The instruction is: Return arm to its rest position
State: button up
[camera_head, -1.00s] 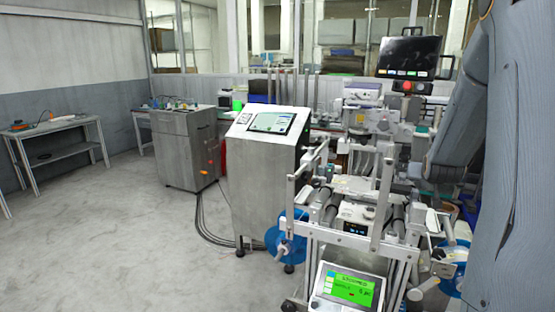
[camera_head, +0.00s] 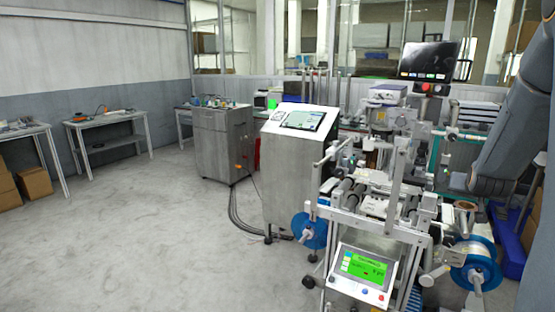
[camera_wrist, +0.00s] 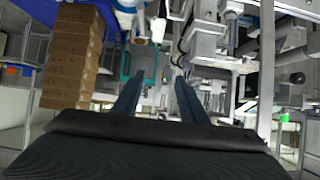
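My gripper (camera_wrist: 155,95) shows in the wrist view with its two dark fingers apart and nothing between them. It points toward the machinery, which lies beyond the fingertips. In the head view my arm, wrapped in a grey-blue cover, hangs at the right edge, and my gripper is not visible there. The film reel machine (camera_head: 375,205) stands right of centre, with blue reels (camera_head: 472,265) at its sides and a green-lit screen (camera_head: 365,268) at its front. The arm is to the right of this machine.
A steel cabinet with a display (camera_head: 292,165) stands left of the machine, with cables on the floor. A grey cabinet (camera_head: 222,145) and a side table (camera_head: 105,118) stand farther left. Cardboard boxes (camera_head: 35,182) sit at the left edge. The left floor is clear. The wrist view shows stacked cartons (camera_wrist: 72,60).

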jog(key=s+a+f+n+g+y, duration=0.1)
jog(key=s+a+f+y, duration=0.15)
jog(key=a, duration=0.65)
jog(key=s+a+f+n+g+y, duration=0.1)
jog(key=s+a+f+n+g, duration=0.15)
jog(key=a, duration=0.65)
jog(key=s+a+f+g+y, duration=0.1)
jog(key=s+a, duration=0.2)
jog(key=a, duration=0.6)
jog(key=s+a+f+n+g+y, duration=0.2)
jog(key=s+a+f+n+g, duration=0.1)
jog(key=s+a, duration=1.2)
jog(key=s+g, duration=0.1)
jog(key=s, duration=0.3)
jog(key=shift+f+g, duration=0.15)
jog(key=shift+g, duration=0.2)
jog(key=shift+n, duration=0.25)
jog(key=shift+c, duration=1)
jog(key=shift+d, duration=0.1)
